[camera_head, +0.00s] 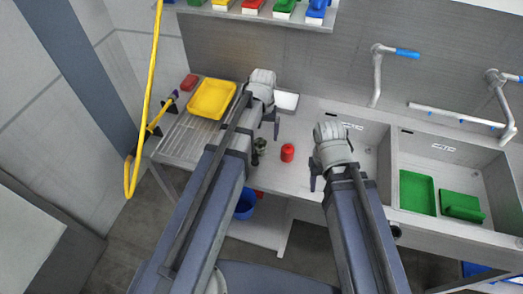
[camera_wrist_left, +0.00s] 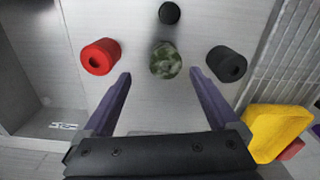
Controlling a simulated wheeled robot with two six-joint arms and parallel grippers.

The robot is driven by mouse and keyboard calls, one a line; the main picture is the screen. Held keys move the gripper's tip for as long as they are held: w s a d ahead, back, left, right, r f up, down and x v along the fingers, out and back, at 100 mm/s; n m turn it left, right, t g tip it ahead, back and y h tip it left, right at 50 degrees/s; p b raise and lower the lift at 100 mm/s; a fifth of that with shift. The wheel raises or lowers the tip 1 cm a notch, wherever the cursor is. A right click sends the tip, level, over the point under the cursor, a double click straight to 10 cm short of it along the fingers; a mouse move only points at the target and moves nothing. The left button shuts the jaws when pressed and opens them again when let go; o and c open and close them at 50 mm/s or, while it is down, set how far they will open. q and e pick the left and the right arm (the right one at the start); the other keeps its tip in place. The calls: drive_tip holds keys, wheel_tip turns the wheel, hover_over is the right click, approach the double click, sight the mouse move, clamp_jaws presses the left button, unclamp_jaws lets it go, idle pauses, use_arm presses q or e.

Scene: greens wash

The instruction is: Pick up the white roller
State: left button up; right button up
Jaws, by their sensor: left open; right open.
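I cannot make out a white roller in either view. A red roller (camera_head: 287,152) stands on the steel counter; it also shows in the left wrist view (camera_wrist_left: 99,57). The left wrist view also has a mottled green and pale roller (camera_wrist_left: 166,62), a black roller (camera_wrist_left: 226,64) and a smaller dark round piece (camera_wrist_left: 169,12). My left gripper (camera_wrist_left: 160,75) is open and empty, its fingers pointing toward the mottled roller. In the head view, my left gripper (camera_head: 264,124) is above the counter. My right gripper (camera_head: 332,178) is open near the sink's left edge, partly hidden by its arm.
A yellow tray (camera_head: 212,99) and a red block (camera_head: 189,82) lie on the ribbed drainboard at left. A white box (camera_head: 286,101) sits behind my left gripper. A blue bucket (camera_head: 244,204) stands below the counter.

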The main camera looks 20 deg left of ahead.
sight(260, 142)
use_arm(q)
drive_tip(key=shift+f, duration=0.25)
use_arm(e)
drive_tip(key=shift+f, duration=0.2)
use_arm(q)
drive_tip(key=f+b, duration=0.5)
drive_tip(key=shift+s+a+f, duration=0.1)
drive_tip(key=shift+s+a, duration=0.05)
drive_tip(key=shift+a, duration=0.25)
use_arm(e)
wheel_tip(260, 142, down, 5)
drive_tip(key=shift+f, duration=0.15)
use_arm(q)
drive_tip(key=c, duration=1.5)
